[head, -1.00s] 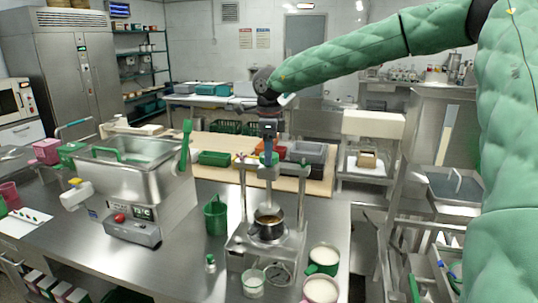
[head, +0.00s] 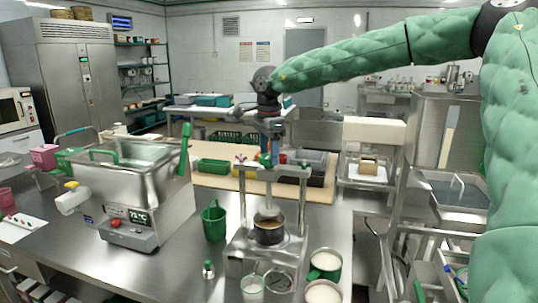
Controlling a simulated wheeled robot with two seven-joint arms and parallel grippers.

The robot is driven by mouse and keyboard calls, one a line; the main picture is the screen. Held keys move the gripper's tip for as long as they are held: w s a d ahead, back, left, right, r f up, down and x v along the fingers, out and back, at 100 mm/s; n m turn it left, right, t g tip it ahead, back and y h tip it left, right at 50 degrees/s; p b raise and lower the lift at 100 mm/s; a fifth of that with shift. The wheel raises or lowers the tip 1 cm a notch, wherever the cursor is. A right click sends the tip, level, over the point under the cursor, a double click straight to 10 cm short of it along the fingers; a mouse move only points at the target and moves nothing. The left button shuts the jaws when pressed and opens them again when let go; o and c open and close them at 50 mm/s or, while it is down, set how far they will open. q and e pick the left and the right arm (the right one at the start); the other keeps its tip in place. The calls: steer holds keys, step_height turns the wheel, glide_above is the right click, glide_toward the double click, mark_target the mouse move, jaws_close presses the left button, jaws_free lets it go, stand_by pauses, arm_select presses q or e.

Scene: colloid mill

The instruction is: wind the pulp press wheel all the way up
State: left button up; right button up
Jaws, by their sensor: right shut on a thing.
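The pulp press (head: 302,198) stands on the steel counter, a metal frame with two posts and a crossbar. Its screw runs down the middle to a plate above a small steel pot (head: 268,232). My right gripper (head: 271,160) comes down from above at the top of the screw, shut on the press wheel. The wheel (head: 241,159) is mostly hidden behind the gripper; a small red part shows at its left. My left gripper is not in view.
A green jug (head: 214,222) stands left of the press, and a steel bath (head: 132,180) further left. A wooden table is behind.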

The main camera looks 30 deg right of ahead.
mark_target(269, 155)
stand_by(0.4)
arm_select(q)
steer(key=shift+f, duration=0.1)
arm_select(e)
steer(key=o, duration=1)
steer(key=shift+c, duration=0.2)
steer(key=shift+r, duration=0.1)
step_height(269, 155, up, 6)
steer(key=shift+r+b, duration=0.2)
steer(key=shift+b, duration=0.45)
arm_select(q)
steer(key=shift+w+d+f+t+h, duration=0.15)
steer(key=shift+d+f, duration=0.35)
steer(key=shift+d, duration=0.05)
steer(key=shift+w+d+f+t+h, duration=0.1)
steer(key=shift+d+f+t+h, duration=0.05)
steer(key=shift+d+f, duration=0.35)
arm_select(e)
steer(key=shift+r, duration=0.65)
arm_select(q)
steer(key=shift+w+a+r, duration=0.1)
